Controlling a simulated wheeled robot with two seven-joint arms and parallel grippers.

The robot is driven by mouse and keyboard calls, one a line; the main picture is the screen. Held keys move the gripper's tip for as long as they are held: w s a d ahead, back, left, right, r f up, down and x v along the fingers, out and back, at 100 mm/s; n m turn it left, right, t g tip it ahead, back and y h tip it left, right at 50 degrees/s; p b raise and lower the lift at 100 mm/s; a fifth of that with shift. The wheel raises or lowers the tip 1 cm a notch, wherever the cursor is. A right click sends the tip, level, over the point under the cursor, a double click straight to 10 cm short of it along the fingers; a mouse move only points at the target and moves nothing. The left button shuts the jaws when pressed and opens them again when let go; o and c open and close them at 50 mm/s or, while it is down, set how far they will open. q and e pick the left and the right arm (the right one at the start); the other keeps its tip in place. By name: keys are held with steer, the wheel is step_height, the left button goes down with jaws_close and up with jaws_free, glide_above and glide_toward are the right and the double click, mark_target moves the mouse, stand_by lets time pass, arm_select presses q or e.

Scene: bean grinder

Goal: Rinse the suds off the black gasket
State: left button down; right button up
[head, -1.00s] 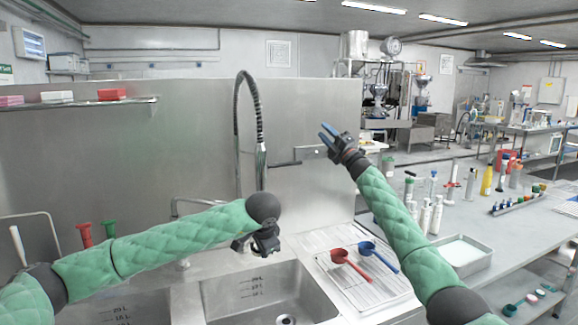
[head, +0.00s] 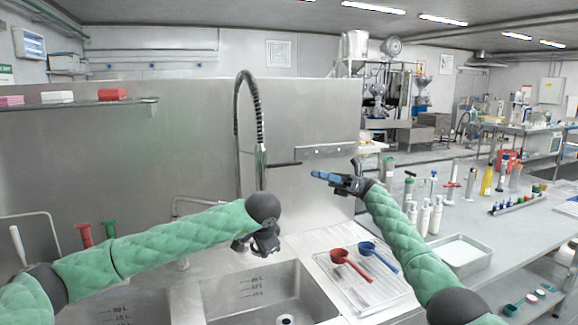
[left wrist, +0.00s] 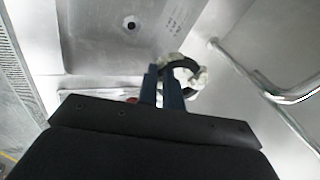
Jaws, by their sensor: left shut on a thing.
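The black gasket (left wrist: 184,64), a dark ring with patches of white suds, shows in the left wrist view. My left gripper (left wrist: 166,80) is shut on it, with the ring standing out past the blue fingertips. In the head view my left gripper (head: 262,243) hangs over the back of the sink basin (head: 245,290), and the gasket cannot be made out there. The tap (head: 260,165), with its black coiled hose, rises behind the left gripper. My right gripper (head: 326,176) points left, apart from the tap's dark lever (head: 285,163). Its fingers overlap, so their opening is unclear.
A drainboard (head: 330,262) right of the basin holds a red scoop (head: 345,260) and a blue scoop (head: 372,252). White bottles (head: 430,215) and a metal tray (head: 462,252) stand farther right. A drain hole (left wrist: 130,24) shows in the left wrist view.

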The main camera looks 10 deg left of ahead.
mark_target(289, 165)
steer(key=x, duration=1.2)
steer(key=shift+w+a, duration=0.1)
jaws_close()
